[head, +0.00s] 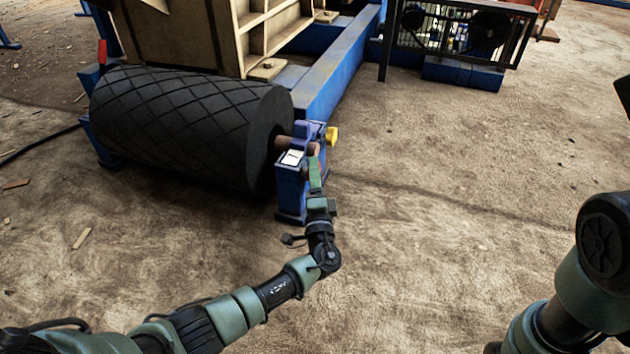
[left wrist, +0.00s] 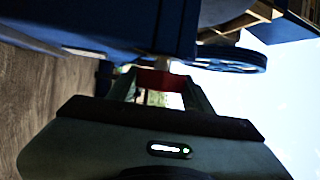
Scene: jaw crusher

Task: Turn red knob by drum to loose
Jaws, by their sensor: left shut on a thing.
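The drum (head: 185,125) is a large black roller with a diamond-grooved surface, at the left in the head view. My left gripper (head: 316,170) is at the blue end support (head: 291,190) by the drum's right end. In the left wrist view, the left gripper (left wrist: 157,84) has its two fingers on either side of the red knob (left wrist: 155,79), shut on it. The knob sits on a pale stem below blue metal. In the head view I cannot clearly make out the knob at the gripper. My right gripper is not in view.
A yellow knob (head: 332,135) sticks out right of the support. A red handle (head: 102,51) stands at the drum's far left end. The blue frame (head: 340,75) runs backward, with a caged motor unit (head: 465,40) behind. The dirt floor (head: 450,190) to the right is clear.

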